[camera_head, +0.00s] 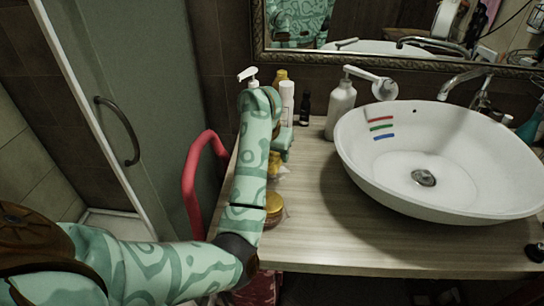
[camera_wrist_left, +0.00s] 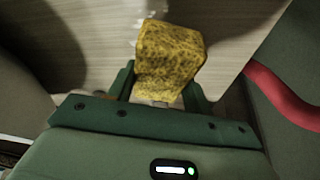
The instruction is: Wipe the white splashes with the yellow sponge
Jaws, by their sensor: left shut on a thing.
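The yellow sponge (camera_wrist_left: 168,60) is a speckled block in the left wrist view. It is held between the two green fingers of my left gripper (camera_wrist_left: 155,88), which is shut on it. The sponge is over the pale wood-grain counter; whether it touches the surface I cannot tell. Whitish marks, seemingly the white splashes (camera_wrist_left: 150,12), show on the counter just beyond the sponge, partly hidden by it. In the head view my left gripper (camera_head: 283,148) is over the left part of the counter, partly hidden by my forearm. My right gripper is not in view.
A white basin (camera_head: 365,165) with coloured stripes stands on the right of the counter (camera_head: 340,235). A white pump bottle (camera_head: 340,108) and smaller bottles (camera_head: 287,100) stand at the back. A gold-lidded jar (camera_head: 273,205) is beside my forearm. A red rail (camera_head: 190,180) curves at the left.

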